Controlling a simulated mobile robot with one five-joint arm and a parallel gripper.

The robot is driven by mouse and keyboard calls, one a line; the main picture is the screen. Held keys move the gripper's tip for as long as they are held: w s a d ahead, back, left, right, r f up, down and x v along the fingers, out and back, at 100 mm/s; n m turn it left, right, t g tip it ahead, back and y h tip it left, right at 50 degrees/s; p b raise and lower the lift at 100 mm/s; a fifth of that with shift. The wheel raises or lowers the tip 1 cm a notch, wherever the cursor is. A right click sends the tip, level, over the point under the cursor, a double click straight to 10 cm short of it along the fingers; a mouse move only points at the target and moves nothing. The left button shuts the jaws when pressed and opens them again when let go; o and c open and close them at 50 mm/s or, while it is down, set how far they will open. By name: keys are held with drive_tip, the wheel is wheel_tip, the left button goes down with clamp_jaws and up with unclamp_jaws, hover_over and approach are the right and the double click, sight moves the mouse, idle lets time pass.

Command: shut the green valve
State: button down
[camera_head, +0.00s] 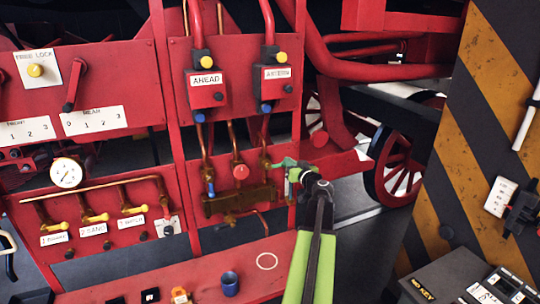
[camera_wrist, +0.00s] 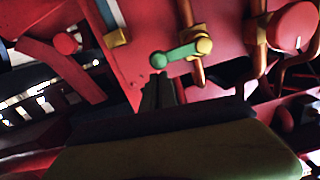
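The green valve has a short green lever (camera_wrist: 175,56) with a rounded end and a yellow nut (camera_wrist: 203,47) on a copper pipe, in the wrist view. In the head view the green lever (camera_head: 284,162) shows at the right edge of the red panel, partly hidden by my arm. My gripper (camera_wrist: 158,84) has its two dark fingers close together, with nothing seen between them. The fingertips lie just below the lever's rounded end in the wrist view. I cannot tell whether they touch it. In the head view my fingers are hard to make out.
A red knob (camera_head: 241,172) and a blue-handled valve (camera_head: 210,188) sit left of the green lever. Two red boxes, AHEAD (camera_head: 206,91) and another (camera_head: 275,87), are above. A red shelf (camera_head: 245,278) with a blue cup (camera_head: 230,284) is below. A striped panel (camera_head: 480,150) stands right.

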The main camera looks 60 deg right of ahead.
drive_tip(key=s+a+r+p, duration=0.4)
drive_tip(key=s+a, duration=0.1)
drive_tip(key=s, duration=0.4)
drive_tip(key=shift+s+r, duration=0.15)
drive_tip(key=shift+s, duration=0.15)
drive_tip(key=shift+d, duration=0.1)
